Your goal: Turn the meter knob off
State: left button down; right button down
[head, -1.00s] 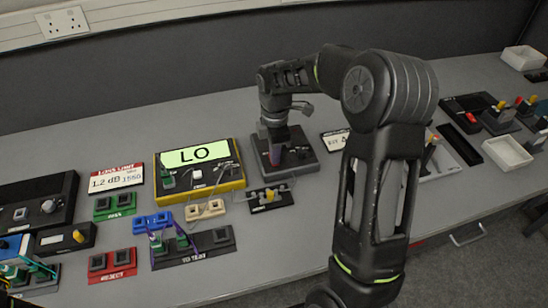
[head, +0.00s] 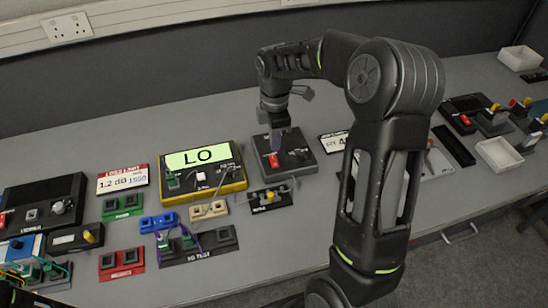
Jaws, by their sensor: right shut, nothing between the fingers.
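The yellow-edged meter (head: 238,187) stands left of the middle of the table. Its lit green display (head: 197,157) reads LO. A white button (head: 201,177) shows below the display, and a small dark knob-like part (head: 227,168) is at its right; its setting is too small to tell. My right gripper (head: 277,146) points down over a dark grey box (head: 304,168) right of the meter. It is shut and empty, just above a red switch-like part (head: 273,160) on that box. My left gripper is not clearly in view.
A small black block with a yellow knob (head: 270,196) sits in front of the grey box. Green (head: 122,206), blue (head: 158,222) and red (head: 121,262) socket blocks and a cabled strip lie left. A white tray (head: 499,154) is at the right.

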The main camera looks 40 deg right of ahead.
aim_at(229, 172)
jog(key=k, duration=1)
